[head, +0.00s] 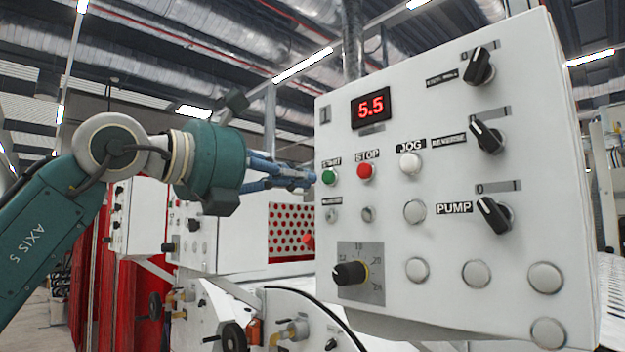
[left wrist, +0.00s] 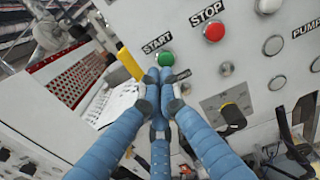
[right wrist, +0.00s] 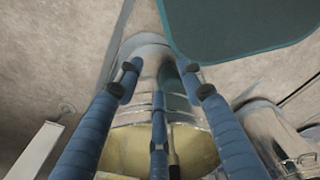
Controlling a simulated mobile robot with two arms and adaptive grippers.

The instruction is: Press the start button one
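The green start button (head: 329,177) sits under the START label at the left of the white control panel (head: 400,200). My left gripper (head: 308,179) comes in from the left, with its blue fingers close to the green button. In the left wrist view the fingertips (left wrist: 158,76) are drawn together just below the green button (left wrist: 164,59), with nothing held. I cannot tell whether they touch it. My right gripper (right wrist: 160,75) shows only in the right wrist view, with its fingers spread and empty.
The red stop button (head: 366,171) is right of the green one. A white JOG button (head: 410,163), black knobs and a red 5.5 display (head: 370,108) share the panel. In the right wrist view a yellowish container (right wrist: 120,155) lies beneath the fingers.

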